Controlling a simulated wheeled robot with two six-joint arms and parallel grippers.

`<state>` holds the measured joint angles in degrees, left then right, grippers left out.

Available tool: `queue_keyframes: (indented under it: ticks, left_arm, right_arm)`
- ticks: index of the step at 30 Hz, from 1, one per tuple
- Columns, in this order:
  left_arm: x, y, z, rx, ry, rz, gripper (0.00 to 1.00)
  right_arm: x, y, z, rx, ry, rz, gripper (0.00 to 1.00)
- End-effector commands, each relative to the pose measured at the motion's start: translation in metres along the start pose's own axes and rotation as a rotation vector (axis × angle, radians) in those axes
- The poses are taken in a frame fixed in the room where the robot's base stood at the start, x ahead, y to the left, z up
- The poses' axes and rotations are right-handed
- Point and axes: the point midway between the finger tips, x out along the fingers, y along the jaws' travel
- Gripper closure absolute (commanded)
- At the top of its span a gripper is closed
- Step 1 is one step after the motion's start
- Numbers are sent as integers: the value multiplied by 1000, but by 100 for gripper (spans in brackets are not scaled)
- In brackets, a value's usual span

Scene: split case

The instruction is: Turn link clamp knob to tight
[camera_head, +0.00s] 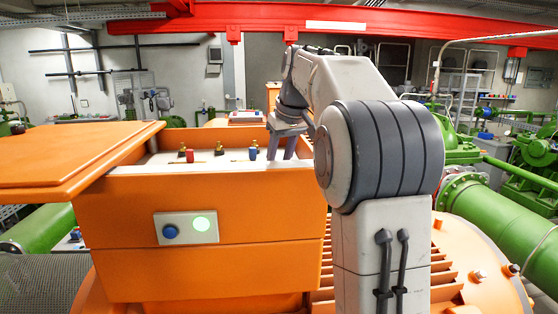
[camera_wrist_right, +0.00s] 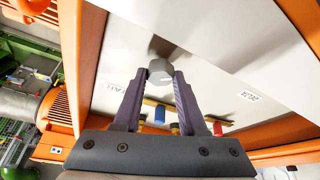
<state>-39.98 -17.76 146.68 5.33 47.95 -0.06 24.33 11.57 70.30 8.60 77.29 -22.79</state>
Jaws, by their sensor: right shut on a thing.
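My right gripper (camera_head: 281,148) reaches down into the open orange case (camera_head: 200,220) at its right end. In the right wrist view the two fingers of this gripper (camera_wrist_right: 160,78) are shut on a grey, faceted knob (camera_wrist_right: 160,67), one fingertip on each side. The knob stands on the white inner panel (camera_wrist_right: 215,75) of the case. Small printed labels (camera_wrist_right: 115,87) (camera_wrist_right: 248,96) are on the panel to either side; their words are too small to read surely. In the head view the knob is hidden. My left gripper is not in view.
A blue piece (camera_head: 253,152) and a red piece (camera_head: 189,156) with brass parts stand in the case, left of the gripper. The orange lid (camera_head: 80,160) sits open at left.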

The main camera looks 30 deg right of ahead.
Motion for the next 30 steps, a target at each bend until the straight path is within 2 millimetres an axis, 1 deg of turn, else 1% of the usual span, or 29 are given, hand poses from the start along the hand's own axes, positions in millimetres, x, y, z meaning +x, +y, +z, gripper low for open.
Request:
queue_keyframes:
  ticks: [5, 11, 17, 30]
  left_arm:
    - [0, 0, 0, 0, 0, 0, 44]
    - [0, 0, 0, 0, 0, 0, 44]
    - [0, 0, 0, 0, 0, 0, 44]
    - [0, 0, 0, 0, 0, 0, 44]
  right_arm:
    - [0, 0, 0, 20, 0, 7, 100]
    - [0, -2, 0, 97, -2, 40, 100]
    - [0, -3, 0, 239, -1, 100, 100]
    - [0, -5, -2, 622, -1, 260, 100]
